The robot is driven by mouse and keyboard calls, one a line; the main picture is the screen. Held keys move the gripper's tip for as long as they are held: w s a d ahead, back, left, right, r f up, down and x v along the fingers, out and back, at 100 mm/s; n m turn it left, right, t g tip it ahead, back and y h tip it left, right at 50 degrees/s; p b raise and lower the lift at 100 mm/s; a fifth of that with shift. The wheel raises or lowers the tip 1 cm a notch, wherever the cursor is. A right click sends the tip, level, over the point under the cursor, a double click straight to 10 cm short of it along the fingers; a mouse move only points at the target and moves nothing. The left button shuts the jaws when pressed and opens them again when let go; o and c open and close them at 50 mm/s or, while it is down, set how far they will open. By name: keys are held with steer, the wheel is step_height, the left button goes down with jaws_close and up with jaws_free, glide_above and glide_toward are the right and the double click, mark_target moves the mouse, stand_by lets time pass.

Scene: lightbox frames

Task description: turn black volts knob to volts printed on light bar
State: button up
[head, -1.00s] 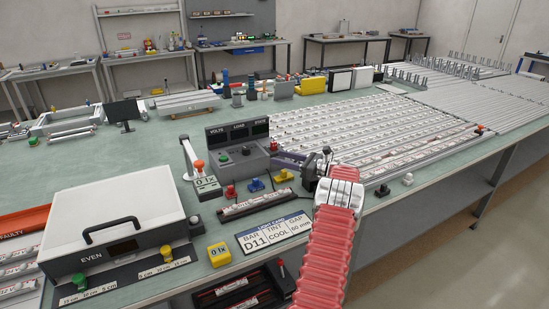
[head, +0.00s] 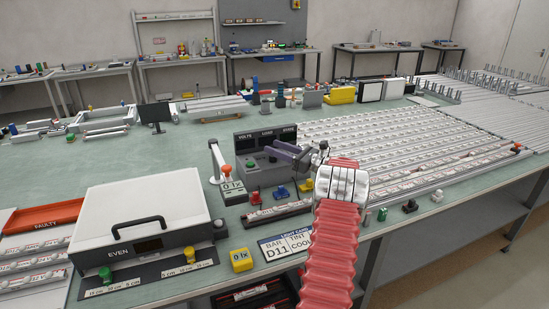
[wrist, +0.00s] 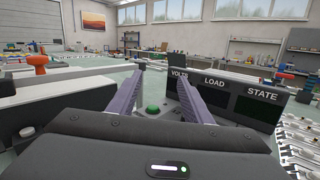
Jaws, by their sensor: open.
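The grey console (head: 262,176) with dark displays marked VOLTS, LOAD and STATE stands at mid-table; it also shows in the wrist view (wrist: 235,84). In the wrist view a green round button (wrist: 153,109) shows between the fingers, below the VOLTS display. A light bar (head: 278,213) lies in a dark holder before the console; its print is too small to read.
A white box marked EVEN (head: 140,217) stands at left. A small device with an orange knob (head: 228,180) is just left of the console. Red, blue and yellow pieces (head: 282,192) sit in front of it. Rows of light bars (head: 400,150) fill the right.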

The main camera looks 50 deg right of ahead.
steer(key=w+a+r+m+t+h, duration=0.1)
steer(key=w+a+r+m+h, duration=0.2)
steer(key=w+a, duration=0.1)
steer(key=m+g+h, duration=0.6)
steer(key=m+h, duration=0.1)
steer(key=h, duration=0.5)
glide_toward(274, 158)
steer(key=shift+s+a+r, duration=0.35)
steer(key=shift+s+a, duration=0.4)
steer(key=shift+s, duration=0.1)
steer(key=shift+d+f, duration=0.1)
steer(key=shift+d, duration=0.1)
steer(key=shift+f+x, duration=0.2)
steer(key=shift+x, duration=3.2)
steer(key=shift+f+x, duration=0.15)
steer(key=shift+x, duration=3.3)
steer(key=shift+c, duration=0.7)
steer(key=c, duration=0.9)
